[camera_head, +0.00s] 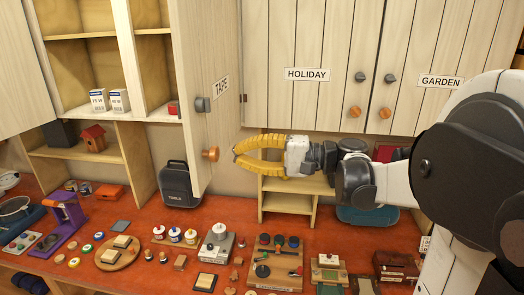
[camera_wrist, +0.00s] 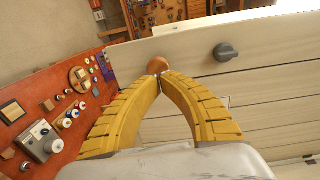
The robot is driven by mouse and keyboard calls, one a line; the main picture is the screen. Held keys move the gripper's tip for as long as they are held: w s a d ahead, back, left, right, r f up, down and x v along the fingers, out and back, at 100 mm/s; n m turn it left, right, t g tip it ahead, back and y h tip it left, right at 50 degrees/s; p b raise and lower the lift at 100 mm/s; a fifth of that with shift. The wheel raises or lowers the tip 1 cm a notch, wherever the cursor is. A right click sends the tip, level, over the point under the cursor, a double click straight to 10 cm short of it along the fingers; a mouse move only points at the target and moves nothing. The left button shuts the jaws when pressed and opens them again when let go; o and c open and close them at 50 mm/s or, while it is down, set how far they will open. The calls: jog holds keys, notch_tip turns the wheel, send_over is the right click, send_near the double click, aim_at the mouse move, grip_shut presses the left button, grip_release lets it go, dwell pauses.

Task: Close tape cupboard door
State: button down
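The tape cupboard door (camera_head: 200,90) stands open, swung out toward me, with a TAPE label, a grey turn-knob (camera_head: 202,104) and a round wooden knob (camera_head: 211,154). Behind it the tape cupboard (camera_head: 80,62) shows open shelves. My gripper (camera_head: 236,154), with yellow fingers, is just right of the wooden knob, with a small gap. In the wrist view, the fingertips (camera_wrist: 160,76) come together, with nothing seen between them. The wooden knob (camera_wrist: 158,65) lies just beyond the tips, and the grey turn-knob (camera_wrist: 225,51) is to the right on the pale door (camera_wrist: 195,68).
White boxes (camera_head: 108,100) and a red box (camera_head: 173,108) stand in the cupboard. The closed HOLIDAY door (camera_head: 310,40) is to the right. A black TOOLS case (camera_head: 178,185) stands below the open door. The red worktop (camera_head: 130,215) is crowded with small items.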

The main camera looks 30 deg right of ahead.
aim_at(218, 153)
jog(key=shift+p+x, duration=0.3)
jog(key=shift+x, duration=1.6)
jog(key=shift+f, duration=0.1)
